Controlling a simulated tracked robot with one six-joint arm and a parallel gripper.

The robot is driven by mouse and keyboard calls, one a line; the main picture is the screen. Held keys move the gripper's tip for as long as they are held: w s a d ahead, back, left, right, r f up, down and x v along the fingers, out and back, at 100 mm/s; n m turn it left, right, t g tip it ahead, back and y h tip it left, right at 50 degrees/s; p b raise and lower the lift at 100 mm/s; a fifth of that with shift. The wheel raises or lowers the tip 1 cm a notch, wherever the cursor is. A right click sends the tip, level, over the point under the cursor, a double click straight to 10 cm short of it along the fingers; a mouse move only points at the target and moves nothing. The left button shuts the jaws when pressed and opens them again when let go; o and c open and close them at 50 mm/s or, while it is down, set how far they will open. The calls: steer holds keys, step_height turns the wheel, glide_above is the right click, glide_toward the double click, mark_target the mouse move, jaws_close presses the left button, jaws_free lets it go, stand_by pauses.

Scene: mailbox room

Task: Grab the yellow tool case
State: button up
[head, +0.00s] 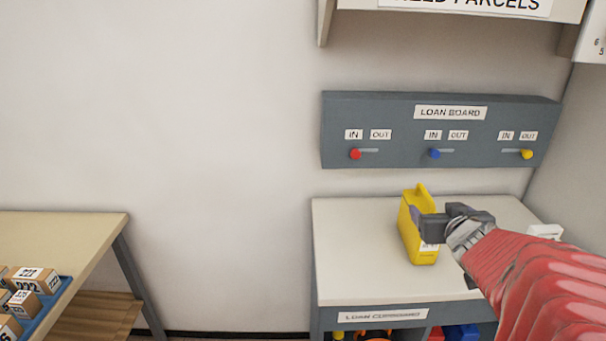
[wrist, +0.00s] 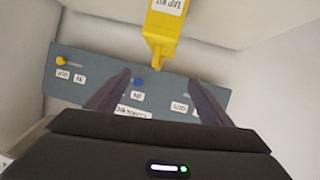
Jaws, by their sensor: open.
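The yellow tool case (head: 409,238) stands upright on the pale top of the loan cupboard, with a handle on top and a white label low on its front. In the wrist view the case (wrist: 163,22) is at the top centre, its label reading "TAP KIT". My gripper (head: 425,225) comes in from the right and overlaps the case's right side in the head view, hiding part of it. In the wrist view my gripper (wrist: 161,80) is open and empty, its fingers apart and the case beyond their tips. Contact cannot be told.
The loan cupboard (head: 345,255) has free top space left of the case. A white item (head: 545,231) lies at its right. The grey loan board (head: 450,135) hangs behind, with red, blue and yellow knobs. A table (head: 75,232) with a blue tray (head: 52,298) of boxes stands left.

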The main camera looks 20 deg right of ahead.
mark_target(424, 207)
steer(key=d+f+y, duration=0.1)
steer(key=s+d+f+t+y, duration=0.1)
steer(key=f, duration=0.1)
steer(key=shift+s+d, duration=0.15)
steer(key=shift+d, duration=0.2)
steer(key=shift+x, duration=4.3)
steer(key=shift+x, duration=2.55)
steer(key=shift+a, duration=0.2)
steer(key=shift+c, duration=0.5)
